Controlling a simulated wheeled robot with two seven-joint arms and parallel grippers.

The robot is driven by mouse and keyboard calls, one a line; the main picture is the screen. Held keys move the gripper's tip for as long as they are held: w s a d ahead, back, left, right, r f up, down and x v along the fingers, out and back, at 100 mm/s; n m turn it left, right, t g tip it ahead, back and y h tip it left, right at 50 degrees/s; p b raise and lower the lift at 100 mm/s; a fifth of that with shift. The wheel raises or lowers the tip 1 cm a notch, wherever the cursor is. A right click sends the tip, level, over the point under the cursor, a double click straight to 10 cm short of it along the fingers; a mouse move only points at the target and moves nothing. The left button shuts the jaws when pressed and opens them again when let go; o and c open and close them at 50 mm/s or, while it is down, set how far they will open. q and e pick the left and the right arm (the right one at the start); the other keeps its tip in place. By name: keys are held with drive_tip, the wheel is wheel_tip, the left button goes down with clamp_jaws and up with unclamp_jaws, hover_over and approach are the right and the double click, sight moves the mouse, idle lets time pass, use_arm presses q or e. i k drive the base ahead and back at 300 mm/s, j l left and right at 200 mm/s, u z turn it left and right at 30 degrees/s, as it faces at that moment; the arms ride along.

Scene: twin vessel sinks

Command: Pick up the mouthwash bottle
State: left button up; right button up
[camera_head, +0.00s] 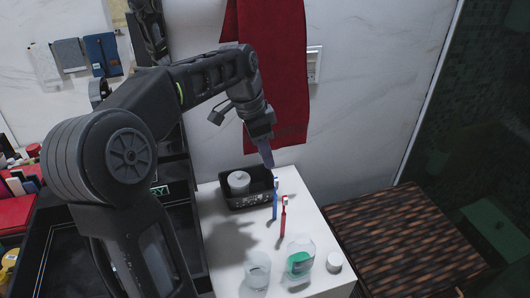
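The mouthwash bottle (300,258), clear with green liquid inside, stands on the white counter (222,245) near the front edge. My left gripper (265,154) hangs above the back of the counter, over the right end of a black tray. It is well behind the bottle and apart from it. Its fingers look like one narrow shape from here, so I cannot see whether there is a gap between them. My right gripper is not in view.
A clear cup (257,271) stands left of the bottle and a small white round item (334,262) right of it. Behind are a red toothbrush (283,218), a blue toothbrush (275,200) and the black tray (250,201) with a white jar (239,182). A red towel (275,60) hangs on the wall.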

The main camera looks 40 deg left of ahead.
sight(300, 253)
drive_tip(key=u, duration=1.45)
